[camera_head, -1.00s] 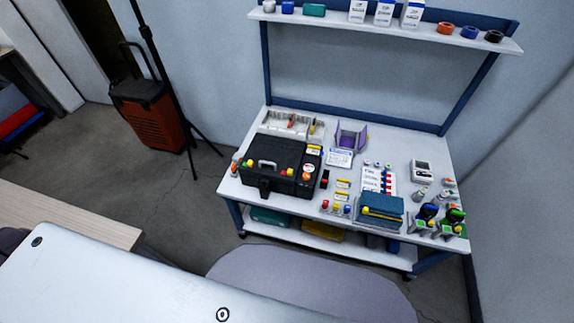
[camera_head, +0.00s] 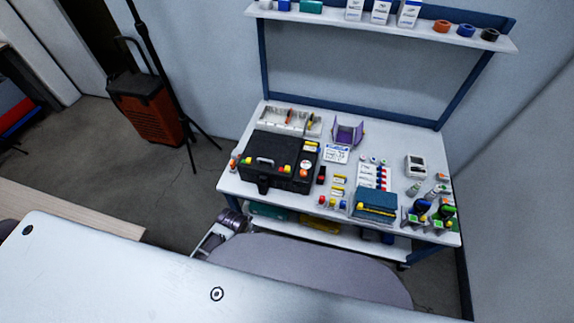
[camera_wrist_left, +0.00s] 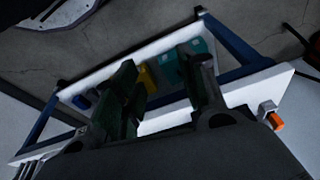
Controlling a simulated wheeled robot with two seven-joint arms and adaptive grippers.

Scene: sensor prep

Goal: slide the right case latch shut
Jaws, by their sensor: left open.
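My left gripper (camera_wrist_left: 163,62) is open and empty in the left wrist view, facing the bench's front and lower shelf. My right gripper is not in view.
The workbench (camera_head: 390,143) also holds a white parts tray (camera_head: 277,121), a purple holder (camera_head: 348,131), a teal box (camera_head: 374,198) and several small items at the right. The lower shelf (camera_head: 340,236) holds bins. A grey rounded surface (camera_head: 310,268) stands in front.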

